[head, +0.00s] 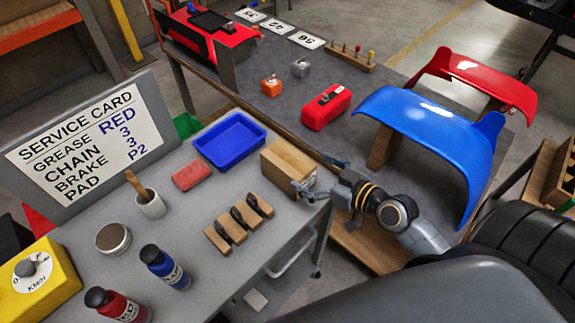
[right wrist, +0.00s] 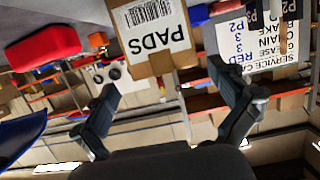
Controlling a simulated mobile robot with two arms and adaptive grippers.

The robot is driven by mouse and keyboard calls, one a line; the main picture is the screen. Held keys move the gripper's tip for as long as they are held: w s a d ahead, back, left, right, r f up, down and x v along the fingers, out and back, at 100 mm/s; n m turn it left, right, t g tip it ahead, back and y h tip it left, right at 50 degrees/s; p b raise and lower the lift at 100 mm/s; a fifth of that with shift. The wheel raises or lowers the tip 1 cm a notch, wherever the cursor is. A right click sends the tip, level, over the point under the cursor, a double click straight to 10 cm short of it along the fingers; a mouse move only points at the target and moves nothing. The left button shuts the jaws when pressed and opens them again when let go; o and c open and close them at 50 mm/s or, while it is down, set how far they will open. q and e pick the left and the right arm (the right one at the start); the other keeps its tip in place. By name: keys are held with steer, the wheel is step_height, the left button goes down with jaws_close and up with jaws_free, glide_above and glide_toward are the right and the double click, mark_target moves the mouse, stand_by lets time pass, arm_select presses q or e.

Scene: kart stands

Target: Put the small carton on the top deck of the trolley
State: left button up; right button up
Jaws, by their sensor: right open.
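The small carton (head: 286,161) is brown cardboard with a white label. It appears to stand on the grey top deck (head: 270,212) of the trolley, near its right edge, beside the blue tray. In the right wrist view the carton (right wrist: 154,66) shows its label, with "PADS" and a barcode, upside down. My right gripper (head: 311,172) is open at the carton's right end, one finger to each side. In the right wrist view the open fingers (right wrist: 150,40) flank the carton; contact is not clear. My left gripper is not in view.
The deck also holds a blue tray (head: 229,140), red block (head: 191,175), wooden block with dark pieces (head: 240,222), cup (head: 150,204), tin (head: 113,238), bottles (head: 165,267) and service card (head: 88,150). A dark table (head: 290,125) behind bears a red case (head: 326,106) and blue fairing (head: 430,125).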

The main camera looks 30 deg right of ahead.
mark_target(289, 158)
steer(key=x, duration=0.2)
steer(key=shift+w+a, duration=0.1)
steer(key=shift+w, duration=0.15)
steer(key=shift+w+a+p, duration=0.1)
steer(key=shift+w+p, duration=0.1)
steer(key=shift+p, duration=0.25)
steer(key=p+x, duration=0.1)
steer(key=x, duration=0.1)
steer(key=p+x, duration=0.1)
steer(key=x, duration=0.1)
steer(key=shift+w+a, duration=0.15)
steer(key=shift+a, duration=0.2)
steer(key=shift+w+f, duration=0.1)
steer(key=shift+w, duration=0.1)
steer(key=shift+s, duration=0.1)
steer(key=shift+c, duration=1.1)
steer(key=c, duration=1.4)
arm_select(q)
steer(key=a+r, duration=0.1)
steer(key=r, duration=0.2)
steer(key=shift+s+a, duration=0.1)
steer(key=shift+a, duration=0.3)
arm_select(e)
steer(key=shift+c, duration=0.8)
